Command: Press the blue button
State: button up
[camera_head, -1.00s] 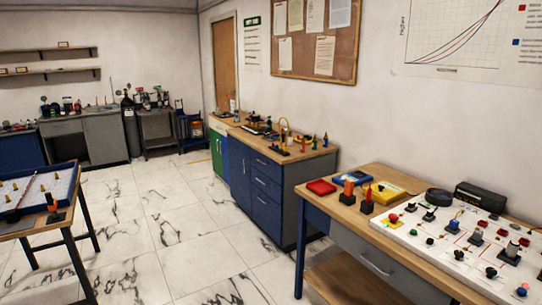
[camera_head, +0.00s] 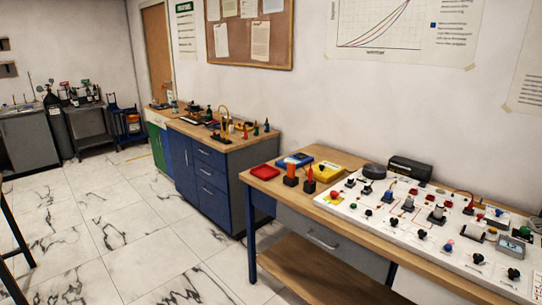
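A white panel (camera_head: 345,207) with several knobs, buttons and switches lies on the wooden workbench at the right. A small blue button (camera_head: 448,247) sits near the panel's front edge. A second small blue part (camera_head: 499,212) shows farther back on the panel, too small to tell what it is. My gripper is not in view.
The workbench (camera_head: 300,212) also holds a red box (camera_head: 264,171), a blue meter (camera_head: 295,159), a yellow meter (camera_head: 329,172) and a black case (camera_head: 410,168). A blue and grey cabinet (camera_head: 210,168) stands behind. The marble floor (camera_head: 120,225) at the left is clear.

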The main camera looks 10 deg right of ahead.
aim_at(448, 246)
jog(key=z, duration=0.75)
jog(key=k, duration=0.4)
jog(key=z, duration=0.6)
jog(key=i, duration=0.5)
jog(key=z, duration=0.05)
